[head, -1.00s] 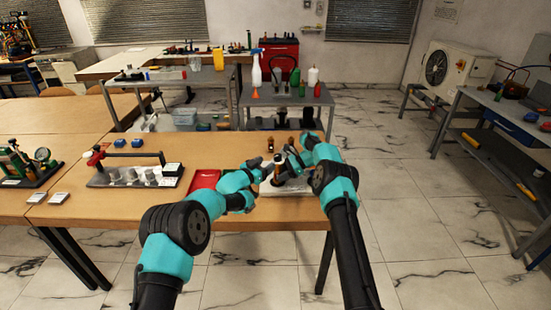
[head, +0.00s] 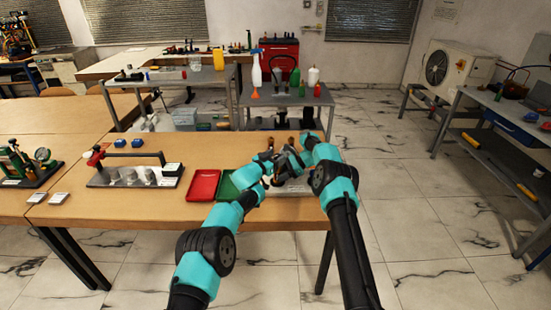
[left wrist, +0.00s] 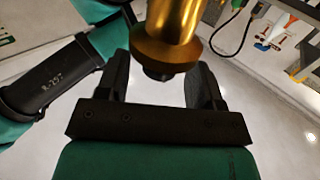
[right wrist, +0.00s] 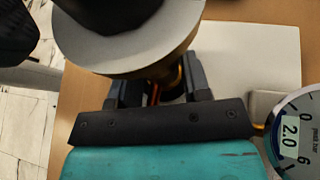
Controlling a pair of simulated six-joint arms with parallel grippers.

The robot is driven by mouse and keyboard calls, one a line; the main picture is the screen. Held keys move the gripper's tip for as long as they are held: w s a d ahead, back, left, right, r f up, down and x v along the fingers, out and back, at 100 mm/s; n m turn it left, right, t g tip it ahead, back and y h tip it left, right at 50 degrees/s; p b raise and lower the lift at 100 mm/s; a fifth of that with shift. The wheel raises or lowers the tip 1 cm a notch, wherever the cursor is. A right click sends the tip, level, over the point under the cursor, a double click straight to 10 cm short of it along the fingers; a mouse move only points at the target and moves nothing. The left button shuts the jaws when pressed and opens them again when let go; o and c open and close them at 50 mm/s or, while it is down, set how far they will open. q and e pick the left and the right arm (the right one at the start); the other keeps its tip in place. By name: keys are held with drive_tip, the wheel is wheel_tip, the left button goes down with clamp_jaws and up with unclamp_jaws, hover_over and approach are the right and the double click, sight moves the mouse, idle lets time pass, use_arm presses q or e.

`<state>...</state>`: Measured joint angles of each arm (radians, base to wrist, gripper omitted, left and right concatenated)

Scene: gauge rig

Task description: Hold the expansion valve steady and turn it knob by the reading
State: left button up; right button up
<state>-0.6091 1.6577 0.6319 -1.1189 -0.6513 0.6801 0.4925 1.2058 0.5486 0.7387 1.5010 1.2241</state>
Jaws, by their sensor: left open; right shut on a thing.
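The expansion valve is hard to make out between my grippers in the head view. The left wrist view shows a brass-coloured cylinder with a wide flange (left wrist: 165,45) and a small dark end (left wrist: 158,73), between the fingers of my left gripper (left wrist: 160,82). That gripper is open; contact cannot be told. My right gripper (right wrist: 167,92) is shut on the valve, below a broad pale disc (right wrist: 130,45); the fingers hide the gripped part, and a bit of copper shows there. A round gauge (right wrist: 296,140) reads 2.0 on its display at the right wrist view's right edge.
A red tray (head: 203,186) and a green tray (head: 227,187) lie left of the grippers. A pale board (head: 297,188) lies under the grippers near the table's right edge. Small brown bottles (head: 291,141) stand behind.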

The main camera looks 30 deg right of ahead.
use_arm(q)
drive_tip(key=shift+d, duration=0.1)
drive_tip(key=shift+c, duration=0.4)
drive_tip(key=c, duration=0.9)
drive_tip(key=shift+o, duration=0.2)
drive_tip(key=shift+r+n+t+y, duration=0.25)
drive_tip(key=shift+n+t, duration=0.45)
drive_tip(key=shift+t, duration=0.4)
drive_tip(key=shift+s+d+n+t+y, duration=0.1)
drive_tip(key=shift+n+t+y, duration=1.05)
drive_tip(key=shift+t, duration=0.45)
drive_tip(key=shift+s+f+n+t+y, duration=0.1)
drive_tip(key=shift+n+t+y, duration=0.3)
drive_tip(key=shift+n, duration=0.05)
drive_tip(key=o, duration=0.9)
drive_tip(key=shift+f, duration=0.1)
drive_tip(key=shift+o, duration=0.2)
drive_tip(key=shift+s, duration=0.15)
